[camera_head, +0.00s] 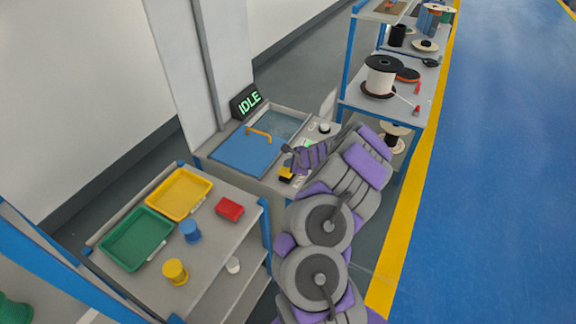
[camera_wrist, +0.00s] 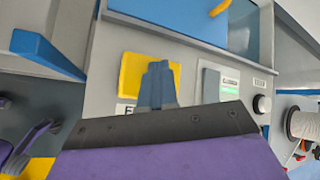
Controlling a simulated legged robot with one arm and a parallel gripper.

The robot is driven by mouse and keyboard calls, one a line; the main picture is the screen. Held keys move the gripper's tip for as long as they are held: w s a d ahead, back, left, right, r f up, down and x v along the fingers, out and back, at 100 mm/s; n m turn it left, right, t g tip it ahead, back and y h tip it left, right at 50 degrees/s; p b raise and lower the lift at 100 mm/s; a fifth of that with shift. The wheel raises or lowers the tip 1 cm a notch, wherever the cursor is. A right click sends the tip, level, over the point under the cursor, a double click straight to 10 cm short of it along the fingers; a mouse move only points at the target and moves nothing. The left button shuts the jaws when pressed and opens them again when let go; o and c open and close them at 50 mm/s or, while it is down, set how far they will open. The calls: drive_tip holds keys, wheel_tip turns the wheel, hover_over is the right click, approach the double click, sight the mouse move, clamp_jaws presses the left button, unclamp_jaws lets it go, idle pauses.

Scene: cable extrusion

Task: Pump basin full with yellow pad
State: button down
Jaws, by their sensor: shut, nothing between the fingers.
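The yellow pad (camera_wrist: 134,76) is a square plate on the grey front panel of the basin station in the wrist view. In the head view it shows as a small yellow patch (camera_head: 286,174), partly covered by my arm. My gripper (camera_wrist: 158,66) is shut and empty, its fingertips in front of the pad's right part; I cannot tell whether they touch it. The basin (camera_head: 283,123) has a bluish inside behind a blue lid (camera_head: 245,151) with an orange handle. The sign (camera_head: 247,102) beside it reads IDLE in green.
A cart with a yellow tray (camera_head: 180,193), a green tray (camera_head: 137,239) and a red box (camera_head: 229,208) stands at left. Shelves with spools (camera_head: 380,76) stand behind right.

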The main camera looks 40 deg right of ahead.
drive_tip(key=shift+r+p, duration=0.5)
drive_tip(key=shift+r, duration=0.3)
drive_tip(key=shift+r+p, duration=2.1)
drive_tip(key=shift+r, duration=0.4)
